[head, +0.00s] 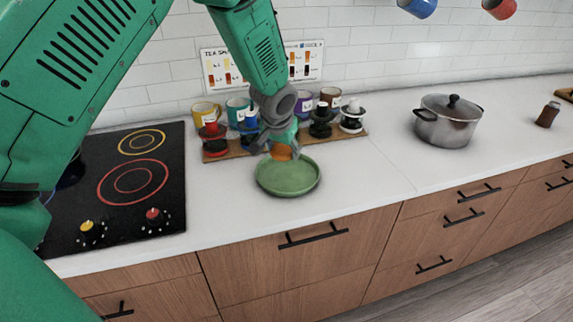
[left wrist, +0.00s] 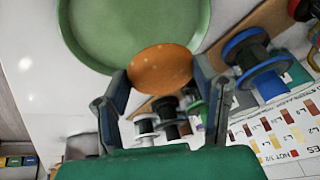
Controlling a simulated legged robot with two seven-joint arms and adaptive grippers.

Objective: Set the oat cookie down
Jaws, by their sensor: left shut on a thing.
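The oat cookie (left wrist: 160,70) is a round orange-brown disc, held between the two fingers of my left gripper (left wrist: 162,85). In the head view, the cookie (head: 281,153) shows just below my left gripper (head: 280,145), over the back part of a green plate (head: 288,180). The plate is empty where it shows and also fills the top of the left wrist view (left wrist: 125,30). The cookie overlaps the plate's rim in the wrist view. I cannot tell whether it touches the plate. My right gripper is not in view.
Behind the plate, a wooden board (head: 215,156) carries colored mugs and small stands. A black cooktop (head: 115,190) lies to the left. A steel pot (head: 447,122) stands to the right. The white counter between plate and pot (head: 375,165) is clear.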

